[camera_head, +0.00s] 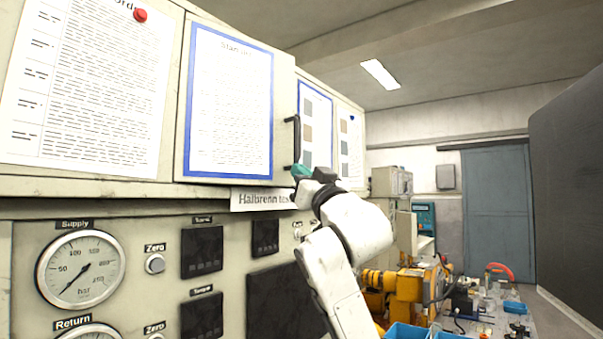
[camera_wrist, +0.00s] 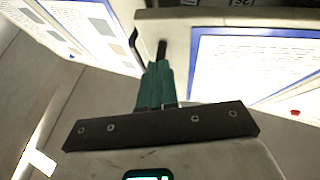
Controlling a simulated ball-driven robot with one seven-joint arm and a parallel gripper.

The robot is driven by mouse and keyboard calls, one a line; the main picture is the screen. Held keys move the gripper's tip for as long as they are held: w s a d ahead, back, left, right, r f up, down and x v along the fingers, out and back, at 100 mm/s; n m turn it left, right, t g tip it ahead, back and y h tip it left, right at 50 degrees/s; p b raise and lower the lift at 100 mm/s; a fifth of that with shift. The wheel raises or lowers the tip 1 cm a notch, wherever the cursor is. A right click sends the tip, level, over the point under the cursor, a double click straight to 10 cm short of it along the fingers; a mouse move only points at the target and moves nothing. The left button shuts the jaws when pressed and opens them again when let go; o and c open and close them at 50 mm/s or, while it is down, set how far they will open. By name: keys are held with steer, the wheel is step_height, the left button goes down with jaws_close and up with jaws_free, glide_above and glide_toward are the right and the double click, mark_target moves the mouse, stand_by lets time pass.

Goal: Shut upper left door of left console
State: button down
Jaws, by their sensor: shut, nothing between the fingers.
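The upper left door (camera_head: 283,85) of the left console carries a blue-bordered sheet. Its right edge appears to stand a little out from the console front, so it looks slightly ajar. In the wrist view the door (camera_wrist: 180,45) is at the upper right. A black vertical handle (camera_head: 297,140) shows at the door's right edge in the head view. My gripper (camera_head: 300,171) is shut and empty, at the lower right corner of the door near the handle's lower end. In the wrist view its teal fingers (camera_wrist: 157,68) reach the door edge; whether they touch it I cannot tell.
Another door with sheets (camera_head: 337,125) lies to the right. Below are a pressure gauge (camera_head: 80,268) and dark displays (camera_head: 202,250). A yellow machine (camera_head: 405,290) and blue bins (camera_head: 408,331) stand at lower right. A dark panel (camera_head: 568,190) stands at far right.

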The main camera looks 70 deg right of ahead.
mark_target(286, 173)
steer(key=shift+w, duration=0.1)
steer(key=w+d, duration=0.1)
steer(key=w, duration=0.1)
steer(key=w+d, duration=0.2)
steer(key=shift+w, duration=0.1)
steer(key=shift+r, duration=0.1)
stand_by(0.3)
